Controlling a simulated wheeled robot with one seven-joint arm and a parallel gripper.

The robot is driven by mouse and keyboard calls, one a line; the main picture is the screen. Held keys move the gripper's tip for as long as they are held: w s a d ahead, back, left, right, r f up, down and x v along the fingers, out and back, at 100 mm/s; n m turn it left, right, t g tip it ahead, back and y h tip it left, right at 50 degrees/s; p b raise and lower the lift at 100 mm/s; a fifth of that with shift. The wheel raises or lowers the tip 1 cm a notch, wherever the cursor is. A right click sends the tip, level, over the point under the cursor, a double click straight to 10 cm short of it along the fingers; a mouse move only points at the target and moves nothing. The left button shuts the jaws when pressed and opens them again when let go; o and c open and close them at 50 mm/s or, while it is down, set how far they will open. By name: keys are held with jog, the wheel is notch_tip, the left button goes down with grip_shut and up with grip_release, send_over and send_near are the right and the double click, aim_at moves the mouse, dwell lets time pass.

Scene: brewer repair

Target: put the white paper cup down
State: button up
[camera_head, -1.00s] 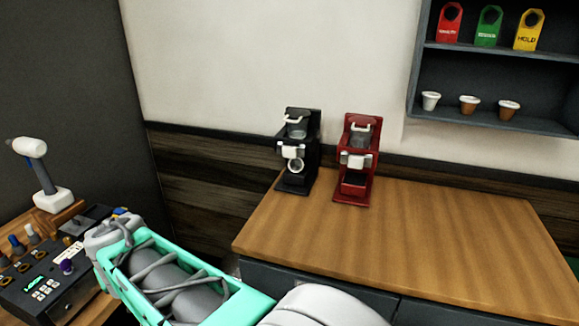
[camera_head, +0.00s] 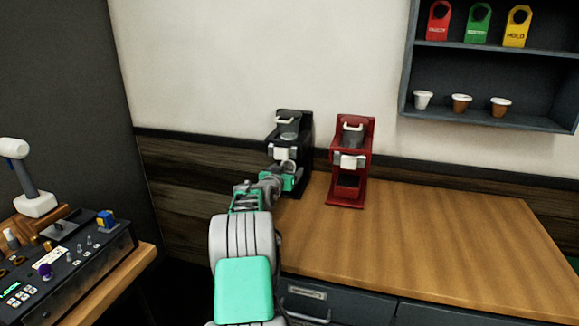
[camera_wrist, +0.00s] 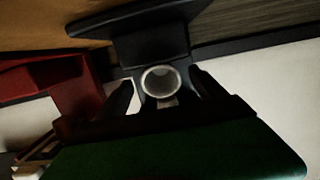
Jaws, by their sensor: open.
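A round white rim with a grey inside, which looks like the white paper cup (camera_wrist: 161,81), lies between my fingertips in the wrist view. My gripper (camera_wrist: 160,90) is open, with one dark finger on each side of the cup; I cannot tell whether either touches it. In the head view my gripper (camera_head: 290,181) is at the lower front of the black brewer (camera_head: 287,130), and a small pale round part, likely the cup (camera_head: 288,167), shows just above it. The cup's base is hidden, so I cannot tell what it rests on.
The red brewer (camera_head: 351,160) stands close to the right of the black one. The wooden counter (camera_head: 440,235) is clear to the right. A wall shelf (camera_head: 480,117) holds small cups and coloured tags. A workbench with a control box (camera_head: 75,265) is at the left.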

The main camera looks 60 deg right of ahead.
jog(key=shift+x, duration=0.9)
jog(key=shift+c, duration=0.4)
jog(key=shift+a, duration=0.1)
jog(key=c, duration=1.5)
jog(key=shift+o, duration=0.2)
jog(key=shift+w+b, duration=0.1)
jog(key=shift+b, duration=0.45)
